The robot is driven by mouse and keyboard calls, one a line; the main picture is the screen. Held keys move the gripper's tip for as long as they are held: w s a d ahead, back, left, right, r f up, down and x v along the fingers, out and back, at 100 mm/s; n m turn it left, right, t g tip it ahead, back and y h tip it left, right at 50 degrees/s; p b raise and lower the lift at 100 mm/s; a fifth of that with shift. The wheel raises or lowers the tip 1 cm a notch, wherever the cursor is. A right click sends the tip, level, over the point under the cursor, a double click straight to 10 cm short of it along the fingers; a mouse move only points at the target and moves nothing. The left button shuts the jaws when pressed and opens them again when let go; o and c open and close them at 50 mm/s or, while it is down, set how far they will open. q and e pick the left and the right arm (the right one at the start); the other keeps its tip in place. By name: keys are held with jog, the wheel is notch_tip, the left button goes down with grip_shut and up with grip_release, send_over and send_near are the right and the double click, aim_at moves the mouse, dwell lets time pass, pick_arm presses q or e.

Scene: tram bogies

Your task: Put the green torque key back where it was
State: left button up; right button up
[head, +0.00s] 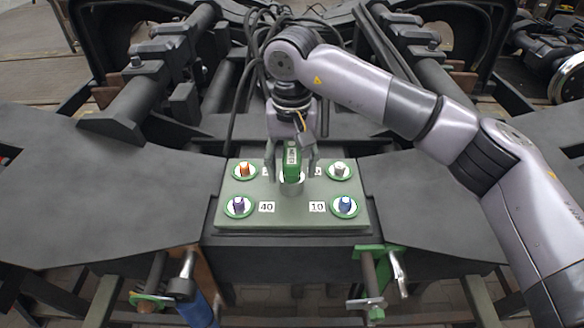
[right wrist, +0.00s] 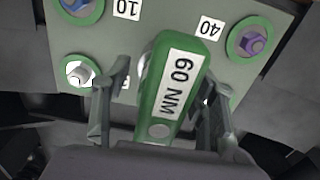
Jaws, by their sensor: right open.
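The green torque key (head: 291,160), labelled "60 NM" in the right wrist view (right wrist: 176,85), stands at the middle of the grey-green plate (head: 290,218). My left gripper is not in view.
The plate's corners hold green-ringed sockets with orange (head: 245,170), white (head: 340,170), purple (head: 239,205) and blue (head: 345,205) pieces. Labels "40" (head: 267,207) and "10" (head: 317,207) face forward. Black cables (head: 250,70) and dark bogie beams lie behind.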

aim_at(291, 145)
notch_tip(291, 145, up, 10)
jog(key=b, duration=0.3)
jog(key=shift+r, duration=0.6)
dwell(1.4)
